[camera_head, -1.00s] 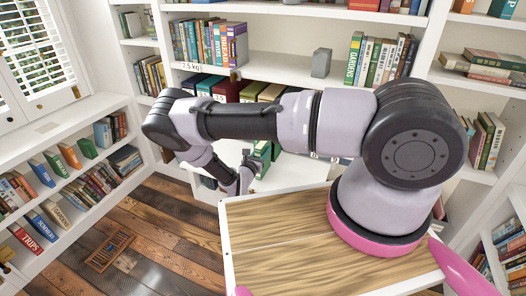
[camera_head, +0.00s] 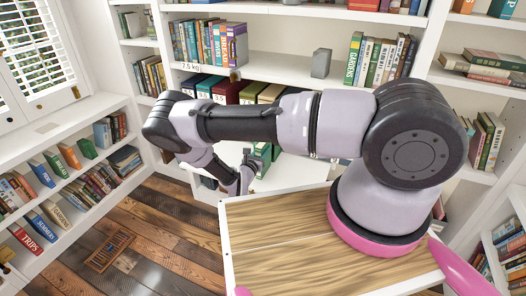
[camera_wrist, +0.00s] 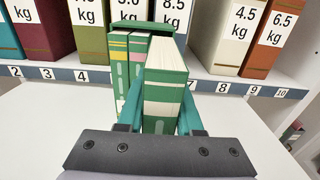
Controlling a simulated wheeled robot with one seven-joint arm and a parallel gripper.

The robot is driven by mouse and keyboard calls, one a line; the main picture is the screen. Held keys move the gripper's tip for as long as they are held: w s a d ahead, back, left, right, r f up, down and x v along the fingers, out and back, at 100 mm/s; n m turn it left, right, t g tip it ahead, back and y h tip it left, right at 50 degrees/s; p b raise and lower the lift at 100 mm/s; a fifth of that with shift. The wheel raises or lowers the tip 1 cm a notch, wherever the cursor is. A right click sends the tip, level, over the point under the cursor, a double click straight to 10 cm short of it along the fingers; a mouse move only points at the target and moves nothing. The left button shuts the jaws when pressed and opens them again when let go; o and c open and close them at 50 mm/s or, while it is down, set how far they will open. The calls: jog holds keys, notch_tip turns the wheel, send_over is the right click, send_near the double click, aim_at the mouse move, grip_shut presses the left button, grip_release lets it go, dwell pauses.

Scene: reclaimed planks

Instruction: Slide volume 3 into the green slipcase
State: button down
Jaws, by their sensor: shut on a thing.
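The green slipcase (camera_wrist: 148,27) stands on the white surface in the wrist view, with its open side towards me. Two thin green volumes (camera_wrist: 127,62) with pale bands stand upright in its left part. My gripper (camera_wrist: 160,118) is shut on a thicker green book with cream bands (camera_wrist: 165,88), taken to be volume 3. The book is upright at the right part of the slipcase and sticks out towards me. I cannot tell how deep it sits, and its number is not readable. In the head view my gripper (camera_head: 246,172) is small and partly hides the green books (camera_head: 263,153).
Behind stands a row of weight-marked binders (camera_wrist: 225,35) on a shelf with a numbered blue edge strip (camera_wrist: 70,75). White surface lies free left and right of the slipcase. A grey block (camera_head: 321,63) and more books stand on the upper shelf.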

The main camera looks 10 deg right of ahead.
aim_at(258, 156)
jog(key=shift+x, duration=1.45)
jog(key=shift+c, duration=2.4)
grip_release()
jog(key=v, duration=1.1)
jog(key=shift+d, duration=0.1)
